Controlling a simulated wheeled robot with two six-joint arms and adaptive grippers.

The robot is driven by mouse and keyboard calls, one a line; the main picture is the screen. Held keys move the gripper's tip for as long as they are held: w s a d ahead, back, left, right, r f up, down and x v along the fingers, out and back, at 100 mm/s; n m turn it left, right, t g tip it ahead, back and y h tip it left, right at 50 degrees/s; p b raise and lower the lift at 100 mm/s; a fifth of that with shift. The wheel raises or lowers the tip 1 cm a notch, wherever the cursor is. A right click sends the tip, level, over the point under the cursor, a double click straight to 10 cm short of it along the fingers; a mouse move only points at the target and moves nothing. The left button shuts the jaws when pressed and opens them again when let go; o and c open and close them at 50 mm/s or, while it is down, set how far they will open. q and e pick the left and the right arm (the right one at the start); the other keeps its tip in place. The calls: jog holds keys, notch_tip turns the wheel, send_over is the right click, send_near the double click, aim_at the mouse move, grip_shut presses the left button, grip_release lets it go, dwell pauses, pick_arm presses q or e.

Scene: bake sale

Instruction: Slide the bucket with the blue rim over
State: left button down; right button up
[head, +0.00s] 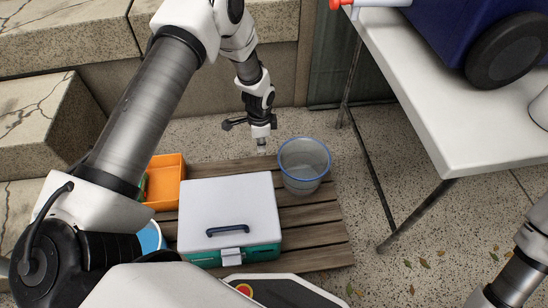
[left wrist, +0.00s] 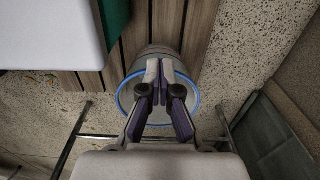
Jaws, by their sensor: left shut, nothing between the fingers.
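The bucket with the blue rim (head: 304,162) is clear or pale grey and stands upright at the right back part of a wooden slatted platform. My left gripper (head: 261,148) is shut and empty, pointing down just left of and behind the bucket in the head view. In the left wrist view the bucket's blue rim (left wrist: 196,108) shows behind the shut fingers (left wrist: 159,65). I cannot tell whether the fingers touch it. My right arm shows at the lower right of the head view, its gripper out of the frame.
A white-lidded green box (head: 232,210) stands left of the bucket on the slatted platform (head: 315,240). An orange bin (head: 166,178) and a blue round container (head: 150,238) are farther left. A white table (head: 440,90) stands right, its legs on speckled floor. Stone steps (head: 50,110) rise at left.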

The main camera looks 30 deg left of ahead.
pick_arm(q)
notch_tip(320, 180, down, 10)
jog(key=b, duration=0.6)
jog(key=d, duration=0.1)
jog(key=w+d+b, duration=0.1)
jog(key=w+d, duration=0.1)
jog(key=shift+w+d+r, duration=0.1)
jog(key=shift+w+r, duration=0.05)
jog(key=shift+r, duration=0.15)
jog(key=shift+w+d, duration=0.7)
jog(key=shift+d, duration=0.2)
